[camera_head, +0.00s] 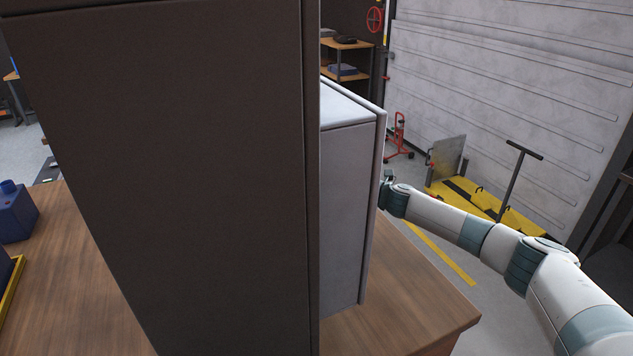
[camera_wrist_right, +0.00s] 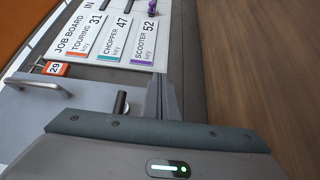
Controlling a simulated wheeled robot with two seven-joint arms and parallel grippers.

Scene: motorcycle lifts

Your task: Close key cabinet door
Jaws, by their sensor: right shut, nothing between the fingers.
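The key cabinet (camera_head: 345,200) is a light grey box standing on the wooden table, partly hidden behind a large dark panel. Its door (camera_head: 374,210) shows as a thin slab along the cabinet's right side, with only a narrow dark line between them; it looks shut or nearly so. My right gripper (camera_head: 388,190) is at the door's outer side, its tips partly hidden. In the right wrist view its fingers (camera_wrist_right: 160,96) are together and empty, beside a pale panel with a metal handle (camera_wrist_right: 38,84). I cannot tell whether they touch it. My left gripper is out of view.
The dark panel (camera_head: 180,170) blocks much of the head view. The wooden table (camera_head: 420,300) has bare room at its front right corner. The wrist view shows a job board (camera_wrist_right: 110,35) and an orange tag (camera_wrist_right: 57,69). A yellow lift (camera_head: 490,205) stands beyond.

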